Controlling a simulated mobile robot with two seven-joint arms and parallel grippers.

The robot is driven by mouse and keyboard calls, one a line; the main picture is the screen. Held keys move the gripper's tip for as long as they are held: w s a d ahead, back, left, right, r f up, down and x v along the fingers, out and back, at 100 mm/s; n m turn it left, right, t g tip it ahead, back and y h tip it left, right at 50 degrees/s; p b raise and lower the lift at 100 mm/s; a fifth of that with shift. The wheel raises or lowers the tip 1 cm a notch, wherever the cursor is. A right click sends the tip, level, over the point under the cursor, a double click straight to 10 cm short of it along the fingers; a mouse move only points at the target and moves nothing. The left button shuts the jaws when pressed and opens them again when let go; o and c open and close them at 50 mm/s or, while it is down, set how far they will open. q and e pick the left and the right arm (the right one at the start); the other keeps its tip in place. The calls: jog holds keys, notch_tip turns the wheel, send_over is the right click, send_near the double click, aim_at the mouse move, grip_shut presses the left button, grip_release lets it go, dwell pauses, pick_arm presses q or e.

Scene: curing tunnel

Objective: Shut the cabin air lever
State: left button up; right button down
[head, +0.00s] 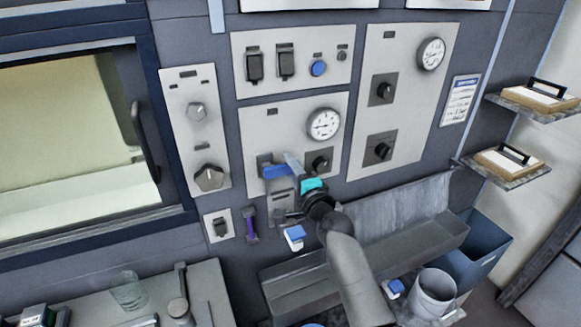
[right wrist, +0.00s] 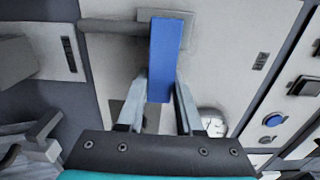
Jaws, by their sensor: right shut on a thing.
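The cabin air lever (head: 277,172) appears to be the blue-handled lever on the pale middle panel, below a round gauge; I cannot read its label. My right gripper (head: 290,166), with a teal band, reaches up to it from below right. In the right wrist view the blue handle (right wrist: 167,55) sits between the two pale fingers of the gripper (right wrist: 160,98), which is shut on it. A grey shaft runs from the handle toward the left there. The gripper and arm partly cover the panel below the lever. My left gripper is not in view.
A gauge (head: 323,124) and a black knob (head: 319,162) sit close to the lever. A purple-handled tool (head: 251,225) hangs at lower left. A long grey trough (head: 408,251) and a white cylindrical container (head: 433,291) lie below and right. A window (head: 78,128) is at left.

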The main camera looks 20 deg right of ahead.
dwell(0.4)
jog(key=c, duration=0.6)
grip_release()
jog(key=shift+o, duration=0.2)
jog(key=s, duration=1.5)
jog(key=shift+s+d, duration=0.15)
jog(key=shift+d, duration=0.1)
jog(key=shift+f, duration=0.1)
